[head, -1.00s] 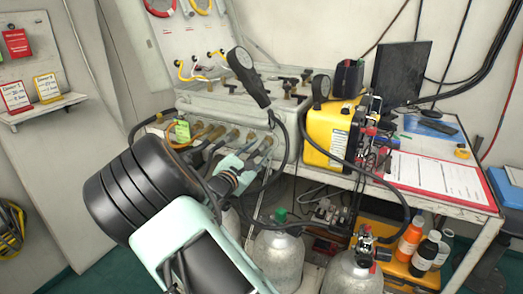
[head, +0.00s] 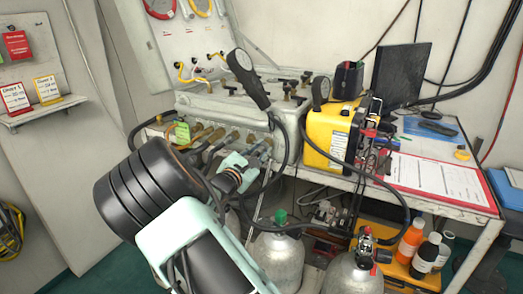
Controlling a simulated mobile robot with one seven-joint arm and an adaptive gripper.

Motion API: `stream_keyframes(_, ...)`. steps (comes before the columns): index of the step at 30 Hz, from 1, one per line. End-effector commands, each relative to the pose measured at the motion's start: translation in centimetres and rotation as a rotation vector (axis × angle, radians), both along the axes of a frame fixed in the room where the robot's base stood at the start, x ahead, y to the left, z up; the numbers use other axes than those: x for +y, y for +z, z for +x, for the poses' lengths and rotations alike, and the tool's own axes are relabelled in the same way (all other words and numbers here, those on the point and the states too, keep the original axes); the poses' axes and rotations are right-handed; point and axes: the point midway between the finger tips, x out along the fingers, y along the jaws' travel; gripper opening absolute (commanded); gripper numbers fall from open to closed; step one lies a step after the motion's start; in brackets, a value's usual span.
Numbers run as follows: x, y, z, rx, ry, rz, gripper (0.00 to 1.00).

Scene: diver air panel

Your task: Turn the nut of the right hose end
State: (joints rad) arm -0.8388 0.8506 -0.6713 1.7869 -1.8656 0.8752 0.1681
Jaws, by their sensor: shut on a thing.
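The grey air panel box (head: 200,106) stands on the table, with a row of brass hose fittings along its lower front. My gripper (head: 250,160) reaches the right end of this row from the front left. Its pale green fingers are shut on the nut of the right hose end (head: 267,146). The fingers and my wrist hide most of the nut and part of the hoses below. How far the nut is turned cannot be told.
A yellow case (head: 331,137) stands to the right. Grey cylinders (head: 277,257) stand below the table. A green tag (head: 182,132) hangs at the left fittings.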

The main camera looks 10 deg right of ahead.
Motion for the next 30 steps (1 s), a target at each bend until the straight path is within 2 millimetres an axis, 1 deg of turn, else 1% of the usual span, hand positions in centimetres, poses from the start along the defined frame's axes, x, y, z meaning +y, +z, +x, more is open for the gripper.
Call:
stream_keyframes(5,0.01,0.14,-0.02,0.017,0.0,-0.024,0.0)
stream_keyframes(11,0.01,0.36,-0.02,0.075,-0.001,-0.103,0.0)
stream_keyframes(30,0.04,0.5,0.0,0.418,-0.004,-0.575,0.0)
